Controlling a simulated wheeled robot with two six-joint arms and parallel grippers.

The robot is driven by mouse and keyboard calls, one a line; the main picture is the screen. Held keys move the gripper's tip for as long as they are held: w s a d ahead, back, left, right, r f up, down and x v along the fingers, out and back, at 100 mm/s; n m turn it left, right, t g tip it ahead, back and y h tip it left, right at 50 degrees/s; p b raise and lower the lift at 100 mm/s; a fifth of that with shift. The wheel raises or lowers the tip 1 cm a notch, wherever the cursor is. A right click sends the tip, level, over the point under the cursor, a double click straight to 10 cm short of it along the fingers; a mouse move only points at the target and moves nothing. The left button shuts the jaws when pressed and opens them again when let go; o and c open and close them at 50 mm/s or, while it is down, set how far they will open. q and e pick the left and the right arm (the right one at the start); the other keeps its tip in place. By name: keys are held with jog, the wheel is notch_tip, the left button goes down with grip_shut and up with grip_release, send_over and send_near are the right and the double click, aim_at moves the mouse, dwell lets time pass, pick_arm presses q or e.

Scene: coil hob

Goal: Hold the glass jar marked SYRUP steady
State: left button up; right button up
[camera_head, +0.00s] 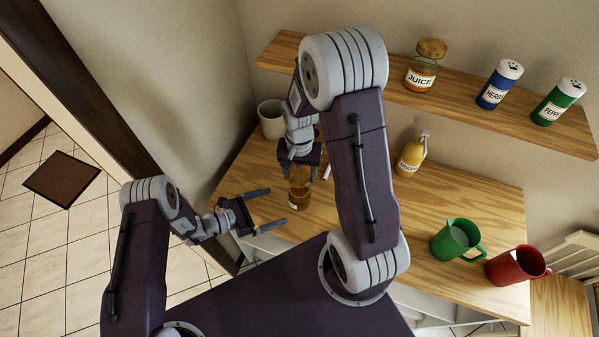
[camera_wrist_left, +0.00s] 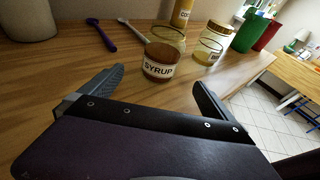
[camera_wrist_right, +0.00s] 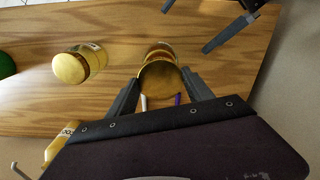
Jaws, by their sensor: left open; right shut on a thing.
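The glass jar marked SYRUP (camera_wrist_left: 161,66) stands upright on the wooden counter, brown in its lower part with clear glass above. Its top looks bare in the left wrist view. The head view shows the jar (camera_head: 299,198) below my right gripper (camera_head: 304,166). In the right wrist view that gripper is shut on a round golden lid (camera_wrist_right: 161,83), with the jar partly hidden beyond it. I cannot tell the gap between lid and jar. My left gripper (camera_head: 279,208) is open and empty beside the jar, its fingers apart and not touching it.
Another gold-lidded jar (camera_wrist_right: 71,68) stands near. A yellow pump bottle (camera_head: 410,160), green mug (camera_head: 451,242) and red mug (camera_head: 508,268) stand to the right. A white pot (camera_head: 271,121) is behind. A purple spoon (camera_wrist_left: 104,38) and a white utensil (camera_wrist_left: 132,31) lie behind the jar.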

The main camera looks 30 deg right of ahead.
aim_at(290, 201)
pick_arm(q)
jog(key=x, duration=1)
jog(key=c, duration=1.1)
